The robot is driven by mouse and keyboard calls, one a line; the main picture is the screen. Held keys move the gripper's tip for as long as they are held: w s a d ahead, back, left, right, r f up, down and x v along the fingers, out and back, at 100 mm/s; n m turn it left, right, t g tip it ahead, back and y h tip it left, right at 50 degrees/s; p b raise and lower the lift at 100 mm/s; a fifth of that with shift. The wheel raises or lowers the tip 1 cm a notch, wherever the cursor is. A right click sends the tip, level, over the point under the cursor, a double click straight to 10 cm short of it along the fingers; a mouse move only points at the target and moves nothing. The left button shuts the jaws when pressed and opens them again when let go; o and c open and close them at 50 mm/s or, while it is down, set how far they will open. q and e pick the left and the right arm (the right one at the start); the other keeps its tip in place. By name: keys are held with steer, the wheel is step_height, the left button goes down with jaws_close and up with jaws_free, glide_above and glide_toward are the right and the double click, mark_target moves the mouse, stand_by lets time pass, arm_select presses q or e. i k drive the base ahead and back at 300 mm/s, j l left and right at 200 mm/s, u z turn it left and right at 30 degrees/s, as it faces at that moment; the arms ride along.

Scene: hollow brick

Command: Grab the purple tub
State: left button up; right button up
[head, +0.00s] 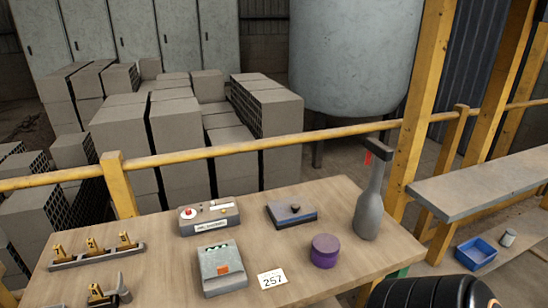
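The purple tub (325,251) is a short round container with a lid. It stands upright on the wooden table (160,270), right of the middle of the head view. Nothing touches it or covers it. Neither gripper's fingers are in view. A black rounded part at the bottom right edge looks like part of my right arm; it is apart from the tub.
A grey bottle-shaped object (369,212) with a red tag stands right of the tub. A yellow rail (230,149) runs behind the table.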

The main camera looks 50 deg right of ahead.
mark_target(325, 248)
steer(key=z, duration=2.1)
